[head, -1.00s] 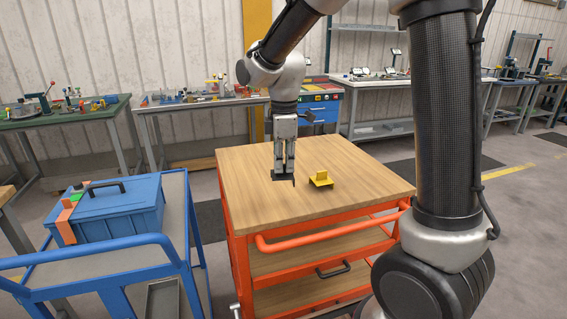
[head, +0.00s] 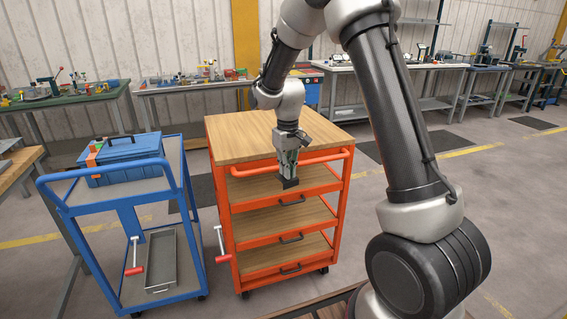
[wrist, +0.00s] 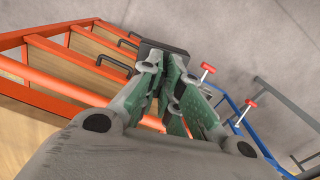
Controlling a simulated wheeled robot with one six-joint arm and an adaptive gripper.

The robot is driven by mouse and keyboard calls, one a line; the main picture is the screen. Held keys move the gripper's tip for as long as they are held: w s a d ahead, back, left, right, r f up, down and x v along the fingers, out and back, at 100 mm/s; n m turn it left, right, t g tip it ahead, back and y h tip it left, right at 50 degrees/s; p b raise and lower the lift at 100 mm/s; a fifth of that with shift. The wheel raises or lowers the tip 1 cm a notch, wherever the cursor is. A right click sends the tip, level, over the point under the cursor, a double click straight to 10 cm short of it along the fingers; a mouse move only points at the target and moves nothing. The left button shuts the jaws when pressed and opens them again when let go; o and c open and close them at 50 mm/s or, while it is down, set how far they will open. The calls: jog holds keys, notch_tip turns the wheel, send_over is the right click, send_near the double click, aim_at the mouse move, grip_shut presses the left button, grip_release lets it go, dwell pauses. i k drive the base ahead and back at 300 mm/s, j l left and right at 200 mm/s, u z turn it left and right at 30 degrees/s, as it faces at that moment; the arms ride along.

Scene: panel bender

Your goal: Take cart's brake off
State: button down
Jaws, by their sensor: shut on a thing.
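The orange cart (head: 335,200) has a wooden top and drawer-like shelves with black handles. A brake lever with a red grip (head: 223,259) hangs at its lower left side. The blue cart (head: 185,245) stands to the left, with a similar red-gripped lever (head: 134,271). My gripper (head: 289,172) points down in front of the orange cart's front rail, apart from both levers. It is shut on a small dark block (head: 291,183), which also shows at the fingertips in the wrist view (wrist: 160,56). Two red grips (wrist: 207,68) (wrist: 250,104) show right of the fingers there.
A blue toolbox (head: 125,155) sits on the blue cart, and a grey tray (head: 161,262) lies on its lower shelf. The orange push rail (head: 325,159) is close behind my gripper. Workbenches line the wall. Floor is open at the right.

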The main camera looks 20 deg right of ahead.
aim_at(136, 271)
jog(key=j, duration=0.45)
jog(key=i+j, duration=0.1)
jog(key=j, duration=0.4)
jog(key=i+j+u, duration=0.1)
jog(key=i+j, duration=0.45)
jog(key=j, duration=0.2)
jog(key=i+j, duration=0.25)
jog(key=j, duration=0.3)
jog(key=z, duration=0.05)
